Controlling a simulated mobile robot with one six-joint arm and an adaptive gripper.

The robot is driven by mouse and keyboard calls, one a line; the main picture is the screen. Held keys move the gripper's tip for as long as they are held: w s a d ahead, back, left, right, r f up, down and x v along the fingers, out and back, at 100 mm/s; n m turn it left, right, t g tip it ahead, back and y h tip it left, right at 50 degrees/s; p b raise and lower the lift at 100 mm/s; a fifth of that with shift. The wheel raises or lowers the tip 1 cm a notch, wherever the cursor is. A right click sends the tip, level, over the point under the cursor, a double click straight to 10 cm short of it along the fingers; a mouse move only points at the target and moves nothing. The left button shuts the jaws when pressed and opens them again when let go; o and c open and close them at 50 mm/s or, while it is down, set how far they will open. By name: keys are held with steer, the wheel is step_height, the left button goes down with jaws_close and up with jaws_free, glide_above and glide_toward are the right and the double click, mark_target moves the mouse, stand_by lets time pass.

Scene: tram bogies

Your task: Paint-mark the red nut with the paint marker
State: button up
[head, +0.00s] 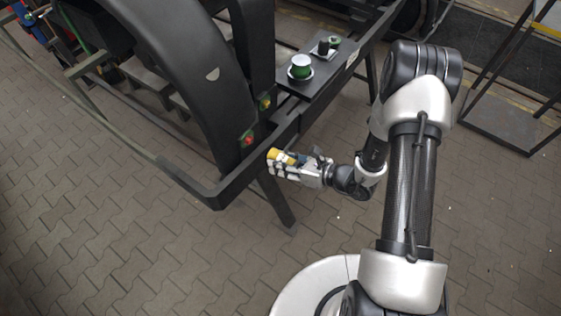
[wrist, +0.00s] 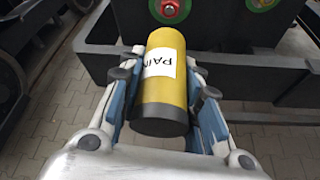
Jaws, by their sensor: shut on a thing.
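The paint marker (wrist: 163,88) is a yellow cylinder with a dark end cap and a white label reading "PAIN". My gripper (wrist: 165,95) is shut on it, one finger on each side. In the head view the marker (head: 280,156) shows as a yellow piece between the fingers of my gripper (head: 290,163). The red nut (head: 249,139) is on the dark bogie frame, up and left of the gripper. In the wrist view the red nut (wrist: 170,8) is at the top edge, beyond the marker's far end. The marker's far tip is not visible.
A dark shelf (head: 318,85) holds a white-and-green round container (head: 300,67) and small dark-green items (head: 328,45). A frame rail (head: 285,130) runs close by the gripper.

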steer(key=shift+w+a+b, duration=0.3)
steer(key=shift+w+a, duration=0.75)
steer(key=shift+a, duration=0.3)
steer(key=shift+w+a+b, duration=0.3)
steer(key=shift+w+a, duration=0.75)
steer(key=shift+a, duration=0.25)
steer(key=shift+w+a+r, duration=0.1)
steer(key=shift+a, duration=0.05)
steer(key=shift+s+d, duration=0.95)
steer(key=shift+d, duration=0.25)
steer(key=shift+s+d, duration=0.9)
steer(key=shift+d, duration=0.3)
